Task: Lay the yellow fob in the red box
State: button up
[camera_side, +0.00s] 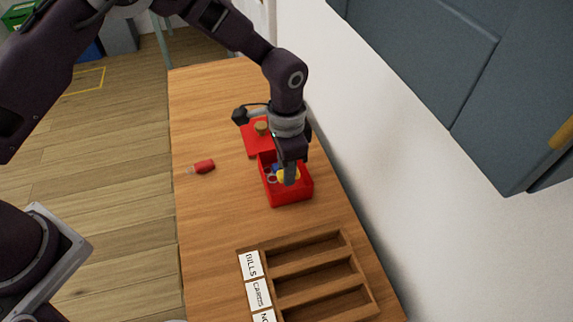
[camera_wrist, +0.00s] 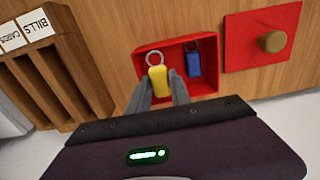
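The yellow fob (camera_wrist: 158,80) with its metal ring is inside the open red box (camera_wrist: 209,62) in the wrist view. A blue fob (camera_wrist: 193,65) lies beside it in the same box. My gripper (camera_wrist: 160,86) reaches down at the box, one finger on each side of the yellow fob's lower end. The fingers look apart, with a narrow gap to the fob on either side. In the side view the fingers (camera_side: 290,178) are down in the red box (camera_side: 291,196) and partly hide the yellow fob (camera_side: 297,176).
A red lid (camera_wrist: 262,36) with a wooden knob lies beside the box, away from the labelled wooden sorter (camera_side: 313,269). A red object (camera_side: 204,166) lies near the table's left edge. The white wall is close on the right.

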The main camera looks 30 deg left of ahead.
jog(key=o, duration=0.4)
jog(key=shift+o, duration=0.2)
notch_tip(320, 180, up, 13)
jog(key=shift+r, duration=0.15)
jog(key=s+a+r+n+t, duration=0.1)
jog(key=s+a+r+n, duration=0.1)
jog(key=s+a+r, duration=0.35)
jog(key=s+a+r+n+t, duration=0.1)
jog(key=s+a+r+n, duration=0.1)
jog(key=a+r, duration=0.5)
jog(key=s+a+n+t, duration=0.1)
jog(key=s+a+n, duration=0.1)
jog(key=s, duration=0.7)
jog(key=s+a+r+n+t, duration=0.1)
jog(key=s+a+n+t, duration=0.1)
jog(key=s+a, duration=0.3)
jog(key=s+n, duration=0.1)
jog(key=s, duration=0.3)
jog(key=shift+s+a+t, duration=0.15)
jog(key=shift+a+t, duration=0.05)
jog(key=shift+t, duration=0.1)
